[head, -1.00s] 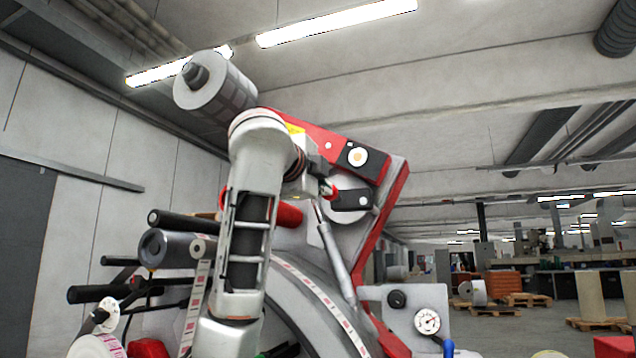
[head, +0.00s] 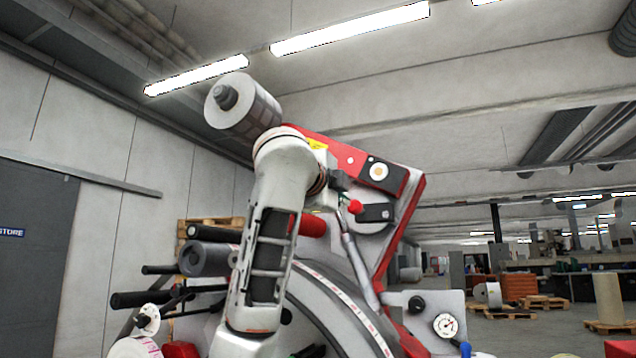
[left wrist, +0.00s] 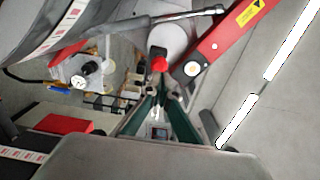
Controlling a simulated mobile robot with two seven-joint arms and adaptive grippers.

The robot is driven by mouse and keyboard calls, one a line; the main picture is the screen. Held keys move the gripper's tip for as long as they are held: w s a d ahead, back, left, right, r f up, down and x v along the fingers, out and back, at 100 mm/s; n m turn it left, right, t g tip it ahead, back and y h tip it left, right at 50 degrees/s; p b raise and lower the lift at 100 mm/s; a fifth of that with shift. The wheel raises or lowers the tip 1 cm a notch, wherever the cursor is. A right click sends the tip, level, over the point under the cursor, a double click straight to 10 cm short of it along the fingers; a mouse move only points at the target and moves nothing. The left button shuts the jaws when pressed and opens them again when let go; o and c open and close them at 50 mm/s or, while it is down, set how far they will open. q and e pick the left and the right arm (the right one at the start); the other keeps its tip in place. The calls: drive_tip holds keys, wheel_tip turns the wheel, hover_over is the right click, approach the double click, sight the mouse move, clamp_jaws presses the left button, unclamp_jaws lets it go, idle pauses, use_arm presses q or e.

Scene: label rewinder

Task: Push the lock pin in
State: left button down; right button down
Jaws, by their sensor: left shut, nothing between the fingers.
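The lock pin shows as a round red knob (head: 355,206) on the machine's grey face, beside a black block (head: 376,213). In the left wrist view the red knob (left wrist: 159,64) lies just beyond the fingertips. My left gripper (head: 341,190) is at the upper left of the knob, partly hidden by its own wrist. In the left wrist view the green-lined fingers of the left gripper (left wrist: 160,91) are together at the tips, with nothing held. A small gap seems to separate them from the knob. How far the pin sticks out is hard to tell. My right gripper is not in view.
A red arm (head: 330,145) with a white-faced button (head: 379,171) runs above the knob. A grey cylinder (head: 357,262) slants below it. A large printed roll (head: 243,107) is at upper left, and a pressure gauge (head: 446,325) at lower right.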

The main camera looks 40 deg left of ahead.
use_arm(q)
drive_tip(key=b+v, duration=0.2)
drive_tip(key=v, duration=0.6)
drive_tip(key=shift+d, duration=0.15)
drive_tip(key=shift+s, duration=0.2)
